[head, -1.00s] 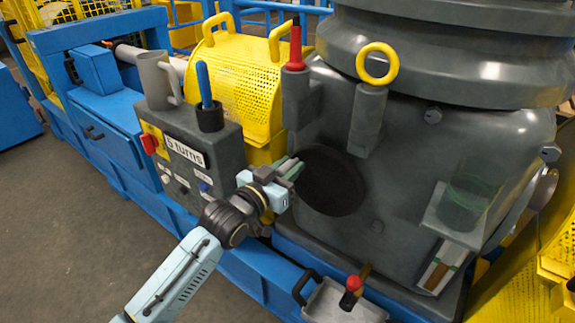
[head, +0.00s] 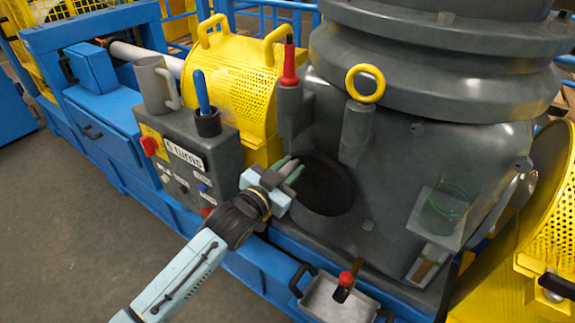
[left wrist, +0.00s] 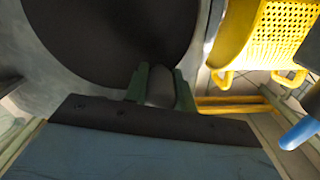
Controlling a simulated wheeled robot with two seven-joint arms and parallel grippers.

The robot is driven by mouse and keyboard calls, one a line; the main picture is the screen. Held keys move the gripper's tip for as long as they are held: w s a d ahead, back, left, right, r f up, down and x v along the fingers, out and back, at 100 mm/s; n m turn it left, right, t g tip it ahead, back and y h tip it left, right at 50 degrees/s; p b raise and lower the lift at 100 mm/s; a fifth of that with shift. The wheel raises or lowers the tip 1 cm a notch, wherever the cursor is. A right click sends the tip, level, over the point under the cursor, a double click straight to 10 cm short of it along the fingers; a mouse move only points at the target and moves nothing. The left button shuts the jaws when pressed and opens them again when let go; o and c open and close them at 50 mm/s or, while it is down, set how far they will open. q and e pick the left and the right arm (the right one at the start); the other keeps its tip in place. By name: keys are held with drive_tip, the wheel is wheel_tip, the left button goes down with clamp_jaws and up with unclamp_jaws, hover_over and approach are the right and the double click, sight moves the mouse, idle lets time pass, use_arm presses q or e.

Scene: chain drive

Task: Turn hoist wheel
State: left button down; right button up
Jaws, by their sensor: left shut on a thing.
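The hoist wheel shows as a dark round disc (head: 326,186) on the side of the big grey machine body; I take this disc to be the wheel. My left gripper (head: 291,166) is at the disc's left rim, with its green fingers shut. In the left wrist view the disc (left wrist: 110,35) fills the upper left. The green fingers (left wrist: 160,88) reach its lower edge, close on a small greyish part between them. What they grip exactly is hard to make out. My right gripper is not in view.
A grey control box (head: 185,163) labelled "5 turns" stands left of my gripper, with a grey mug (head: 152,86) and a blue-handled tool (head: 202,92). A yellow perforated guard (head: 235,85) is behind. A metal tray (head: 335,300) sits below right. Grey floor lies clear at left.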

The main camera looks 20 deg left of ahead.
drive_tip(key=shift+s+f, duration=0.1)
use_arm(q)
drive_tip(key=c, duration=1.2)
unclamp_jaws()
drive_tip(key=shift+o, duration=0.2)
drive_tip(key=shift+s, duration=0.1)
